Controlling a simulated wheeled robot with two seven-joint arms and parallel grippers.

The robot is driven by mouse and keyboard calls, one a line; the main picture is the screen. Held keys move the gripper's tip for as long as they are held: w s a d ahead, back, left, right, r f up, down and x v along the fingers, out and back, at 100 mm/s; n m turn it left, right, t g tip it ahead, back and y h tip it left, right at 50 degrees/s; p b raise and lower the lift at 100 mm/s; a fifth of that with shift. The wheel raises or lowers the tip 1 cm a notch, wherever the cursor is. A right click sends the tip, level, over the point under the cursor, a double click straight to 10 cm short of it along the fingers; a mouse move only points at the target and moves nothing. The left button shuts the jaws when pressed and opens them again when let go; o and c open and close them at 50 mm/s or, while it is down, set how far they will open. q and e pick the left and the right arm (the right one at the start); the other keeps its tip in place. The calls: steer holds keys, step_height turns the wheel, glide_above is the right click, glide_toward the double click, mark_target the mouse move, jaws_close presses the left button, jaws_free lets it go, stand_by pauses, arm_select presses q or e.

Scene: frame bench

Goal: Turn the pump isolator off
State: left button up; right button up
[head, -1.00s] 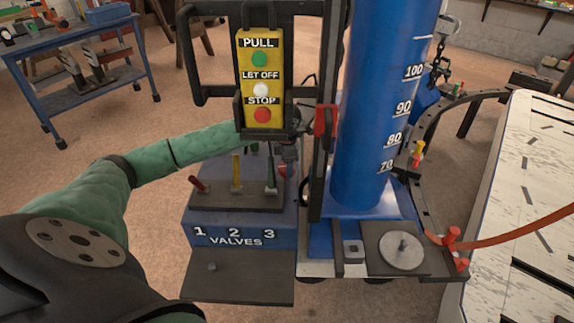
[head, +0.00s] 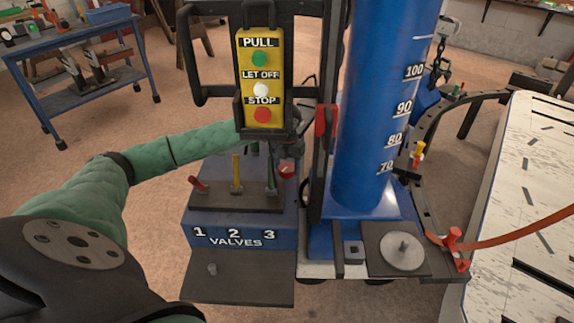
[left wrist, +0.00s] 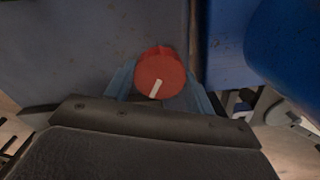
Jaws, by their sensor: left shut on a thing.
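The pump isolator shows as a red round knob (left wrist: 160,70) with a white pointer line in the left wrist view. The line points toward the bottom of that picture, slightly left. In the head view a small part of the red knob (head: 287,171) shows behind the valve box, below the button panel. My left gripper (left wrist: 160,90) is shut on the knob, with a bluish finger on each side of it. In the head view the left gripper (head: 288,158) is partly hidden by the panel. My right gripper is not in view.
A yellow button panel (head: 260,80) in a dark frame stands close to my left wrist. The valve box (head: 240,238) with several levers is in front. A blue cylinder (head: 380,100) stands to the right. A white-topped table (head: 525,200) is at far right.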

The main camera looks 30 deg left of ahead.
mark_target(287, 166)
arm_select(q)
steer(key=n, duration=0.5)
steer(key=shift+a, duration=0.1)
steer(key=shift+n+p, duration=0.3)
steer(key=shift+n, duration=0.2)
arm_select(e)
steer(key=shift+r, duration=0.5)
arm_select(q)
steer(key=shift+n, duration=0.3)
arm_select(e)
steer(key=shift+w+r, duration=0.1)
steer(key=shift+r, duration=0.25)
arm_select(q)
steer(key=o, duration=1)
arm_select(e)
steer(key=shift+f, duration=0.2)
arm_select(q)
steer(key=shift+r, duration=3.9)
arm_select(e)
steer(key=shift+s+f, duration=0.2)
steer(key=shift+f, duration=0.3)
